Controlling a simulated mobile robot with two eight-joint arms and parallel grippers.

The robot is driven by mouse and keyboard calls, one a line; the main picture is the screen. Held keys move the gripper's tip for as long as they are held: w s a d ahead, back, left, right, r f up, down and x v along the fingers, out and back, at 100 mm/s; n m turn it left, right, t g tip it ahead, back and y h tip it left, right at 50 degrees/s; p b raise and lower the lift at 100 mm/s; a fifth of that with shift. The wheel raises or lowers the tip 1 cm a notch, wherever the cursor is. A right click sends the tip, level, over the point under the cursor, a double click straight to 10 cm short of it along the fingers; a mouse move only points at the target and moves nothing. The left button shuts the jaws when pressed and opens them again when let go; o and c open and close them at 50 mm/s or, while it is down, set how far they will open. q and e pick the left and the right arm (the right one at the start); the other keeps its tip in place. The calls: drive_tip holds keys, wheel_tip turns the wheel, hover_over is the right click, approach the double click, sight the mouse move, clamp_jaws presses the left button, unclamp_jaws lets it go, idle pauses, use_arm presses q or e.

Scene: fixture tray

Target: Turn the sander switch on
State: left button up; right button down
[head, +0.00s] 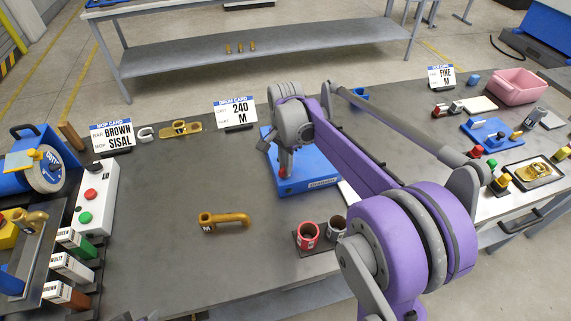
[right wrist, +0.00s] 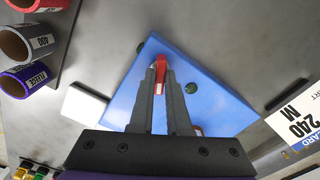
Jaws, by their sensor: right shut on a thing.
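The blue sander box (head: 318,170) sits on the grey bench near the middle, with a label on its front edge. It also shows in the right wrist view (right wrist: 215,105), with a small dark green round part on its top. The red switch lever (right wrist: 160,66) stands out between my right fingertips, and a bit of red shows in the head view (head: 284,172). My right gripper (right wrist: 160,80) is over the box, its fingers closed on the red lever. The gripper and arm hide part of the box in the head view. My left gripper is not in view.
A brass pipe piece (head: 225,221) lies left of the box. A 240 M card (head: 238,113) stands behind left. A switch box with buttons (head: 97,196) is far left. Bare bench lies between.

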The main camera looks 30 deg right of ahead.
drive_tip(key=n, duration=1.2)
drive_tip(key=shift+b, duration=0.35)
idle(0.4)
drive_tip(key=c, duration=0.9)
unclamp_jaws()
drive_tip(key=shift+r, duration=0.1)
wheel_tip(320, 180, up, 11)
drive_tip(key=shift+f+p, duration=0.2)
drive_tip(key=shift+p, duration=0.1)
